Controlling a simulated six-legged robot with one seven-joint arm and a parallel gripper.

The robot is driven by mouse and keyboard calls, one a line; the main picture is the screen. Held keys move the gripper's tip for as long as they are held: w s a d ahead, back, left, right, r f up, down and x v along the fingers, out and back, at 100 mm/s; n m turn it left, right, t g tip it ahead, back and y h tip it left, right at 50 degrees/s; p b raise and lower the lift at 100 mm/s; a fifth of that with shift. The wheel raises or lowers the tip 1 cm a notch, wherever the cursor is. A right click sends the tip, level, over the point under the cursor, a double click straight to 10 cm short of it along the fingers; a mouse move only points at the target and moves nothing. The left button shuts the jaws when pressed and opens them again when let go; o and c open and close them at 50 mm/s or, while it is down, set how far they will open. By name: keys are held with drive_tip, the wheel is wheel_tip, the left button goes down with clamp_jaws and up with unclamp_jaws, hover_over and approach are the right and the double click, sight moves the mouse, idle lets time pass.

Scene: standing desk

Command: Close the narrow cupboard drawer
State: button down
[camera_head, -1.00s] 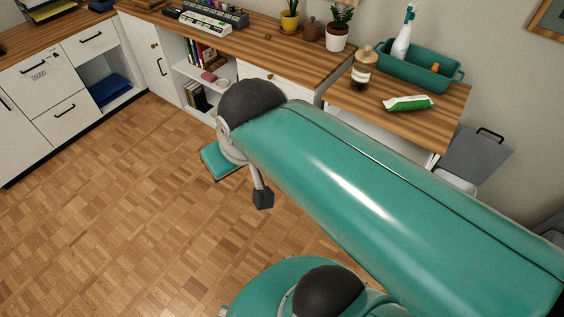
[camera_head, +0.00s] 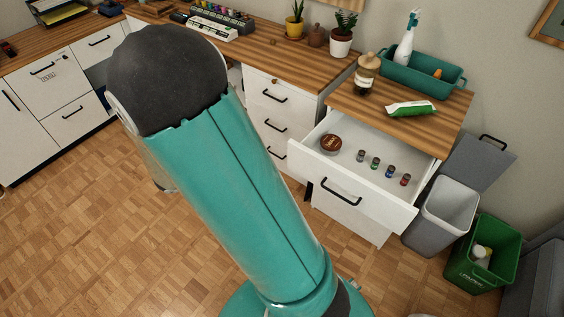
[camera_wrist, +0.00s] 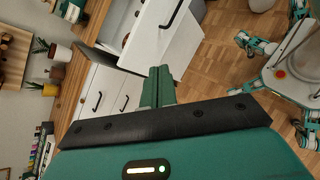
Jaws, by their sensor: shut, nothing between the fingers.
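The open white drawer (camera_head: 380,202) sticks out from under the wooden top at the right in the head view. Its front has a black bar handle (camera_head: 340,192). In it lie a round brown tin (camera_head: 330,143) and several small coloured-label jars (camera_head: 375,163). In the wrist view the drawer front (camera_wrist: 158,38) is at the top, with its handle (camera_wrist: 171,14). My gripper (camera_wrist: 158,73) is shut and empty, below the drawer front in that picture; I see no contact. In the head view my arm hides the gripper.
A closed three-drawer unit (camera_head: 268,108) stands left of the open drawer. A grey bin (camera_head: 445,215) and a green bin (camera_head: 483,258) stand at its right. The wooden top (camera_head: 440,128) holds a jar, a green packet and a teal caddy. Parquet floor (camera_head: 90,230) is free at the left.

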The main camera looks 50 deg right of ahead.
sight(325, 124)
drive_tip(key=w+d+f+n+t+h, duration=0.1)
drive_tip(key=d+f+n+t+h, duration=0.25)
drive_tip(key=f+n, duration=0.35)
drive_tip(key=w+d+f+n+t+h, duration=0.25)
drive_tip(key=f+n+h, duration=0.2)
drive_tip(key=f, duration=0.45)
drive_tip(key=shift+y, duration=0.4)
drive_tip(key=d, duration=1.3)
drive_tip(key=shift+w+d+f, duration=0.25)
drive_tip(key=shift+w, duration=0.05)
drive_tip(key=d, duration=0.8)
drive_tip(key=w+d, duration=0.1)
drive_tip(key=d, duration=0.7)
drive_tip(key=w+d, duration=0.1)
drive_tip(key=d, duration=0.7)
drive_tip(key=shift+d, duration=0.3)
drive_tip(key=shift+w+d+r, duration=0.1)
drive_tip(key=shift+d+r, duration=0.1)
drive_tip(key=shift+d, duration=0.05)
drive_tip(key=shift+d+r, duration=0.1)
